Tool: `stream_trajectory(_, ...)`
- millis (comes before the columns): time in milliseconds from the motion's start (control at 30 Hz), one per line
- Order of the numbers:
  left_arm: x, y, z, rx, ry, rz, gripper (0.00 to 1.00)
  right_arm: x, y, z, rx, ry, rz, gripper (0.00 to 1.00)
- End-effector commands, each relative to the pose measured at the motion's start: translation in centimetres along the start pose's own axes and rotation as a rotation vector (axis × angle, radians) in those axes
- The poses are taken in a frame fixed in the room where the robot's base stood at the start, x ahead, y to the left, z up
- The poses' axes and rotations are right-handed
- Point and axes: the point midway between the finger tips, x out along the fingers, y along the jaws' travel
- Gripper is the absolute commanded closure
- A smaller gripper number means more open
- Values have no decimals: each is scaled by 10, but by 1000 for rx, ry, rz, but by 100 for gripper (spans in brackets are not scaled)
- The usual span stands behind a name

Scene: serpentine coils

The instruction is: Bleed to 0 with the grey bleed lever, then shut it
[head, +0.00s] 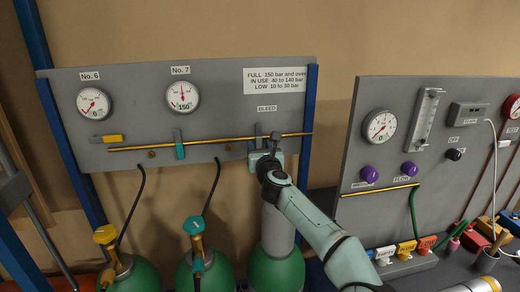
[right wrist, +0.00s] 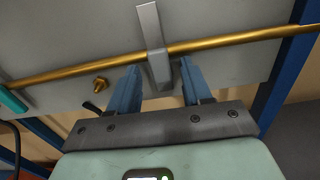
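The grey bleed lever (head: 275,140) is below the BLEED label at the right end of the brass pipe (head: 215,142). In the right wrist view the lever (right wrist: 149,25) stands across the pipe, roughly at right angles to it. My right gripper (head: 264,160) is at the lever, hiding part of its base. In the right wrist view the gripper (right wrist: 160,80) is open, with its blue fingers on either side of the lever's lower part and gaps visible. The No. 7 gauge (head: 182,97) reads 150; the No. 6 gauge (head: 93,103) reads 0. My left gripper is not in view.
A yellow handle (head: 112,138) lies along the pipe; a teal valve (head: 179,145) has an upright handle. Green cylinders (head: 203,272) stand below with black hoses. A blue post (head: 308,120) is right of the lever, then a second panel (head: 360,150).

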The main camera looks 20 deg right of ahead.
Motion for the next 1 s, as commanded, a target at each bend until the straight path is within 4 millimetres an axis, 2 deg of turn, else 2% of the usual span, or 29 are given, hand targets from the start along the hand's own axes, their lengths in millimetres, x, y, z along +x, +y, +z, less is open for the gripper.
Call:
stream_trajectory(233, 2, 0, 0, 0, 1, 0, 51, -1, 0, -2, -4, 3, -1, 51)
stream_trajectory(367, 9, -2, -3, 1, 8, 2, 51, -11, -1, -4, -5, 3, 0, 51)
stream_trajectory(633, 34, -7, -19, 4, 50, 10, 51, -57, -1, -6, -8, 2, -1, 51)
stream_trajectory(800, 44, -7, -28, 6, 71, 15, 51, -90, 0, -4, -7, 1, -1, 51)
stream_trajectory(1000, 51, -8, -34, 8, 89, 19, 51, -119, 0, -2, -5, 1, 0, 51)
